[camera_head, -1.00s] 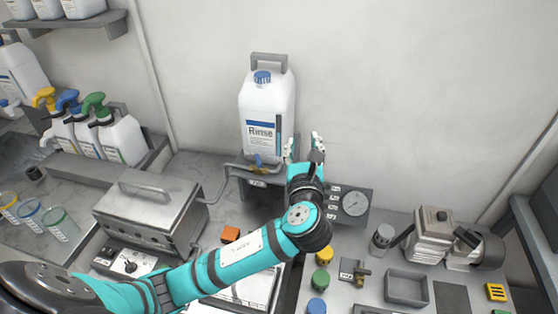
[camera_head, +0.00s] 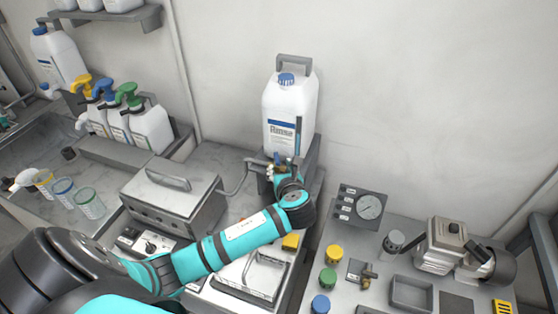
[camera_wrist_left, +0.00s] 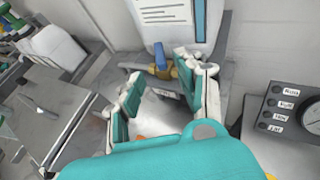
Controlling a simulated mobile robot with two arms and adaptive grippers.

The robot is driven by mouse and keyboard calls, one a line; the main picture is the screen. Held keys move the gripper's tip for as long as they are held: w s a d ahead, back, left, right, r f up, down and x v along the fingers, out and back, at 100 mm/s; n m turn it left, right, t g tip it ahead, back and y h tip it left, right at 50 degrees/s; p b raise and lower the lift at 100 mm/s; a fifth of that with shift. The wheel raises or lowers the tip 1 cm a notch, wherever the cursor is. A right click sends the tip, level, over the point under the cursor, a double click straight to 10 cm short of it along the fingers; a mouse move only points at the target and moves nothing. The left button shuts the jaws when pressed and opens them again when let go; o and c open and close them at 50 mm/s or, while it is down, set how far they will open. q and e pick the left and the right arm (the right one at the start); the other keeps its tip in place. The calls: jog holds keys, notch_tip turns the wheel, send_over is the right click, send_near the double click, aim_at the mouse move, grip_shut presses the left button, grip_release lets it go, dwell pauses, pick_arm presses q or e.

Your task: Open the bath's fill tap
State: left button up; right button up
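The tap, brass with an upright blue lever (camera_wrist_left: 160,55), is at the foot of the white Rinse jug (camera_head: 289,115) in the left wrist view. My left gripper (camera_wrist_left: 163,75) is open, with one finger on each side of the tap and no clear contact visible. In the head view the left gripper (camera_head: 284,165) is in front of the jug's foot and partly hides the tap. A grey lidded metal box (camera_head: 172,200), apparently the bath, stands to the left; a thin pipe runs from it towards the jug stand. My right gripper is not in view.
A gauge panel (camera_head: 361,207) stands right of the jug stand (camera_head: 312,165). A metal tray (camera_head: 410,293) and a motor unit (camera_head: 440,245) occupy the right bench.

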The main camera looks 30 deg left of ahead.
aim_at(278, 162)
pick_arm(q)
jog(key=x, duration=0.5)
jog(key=shift+p, duration=0.3)
grip_shut()
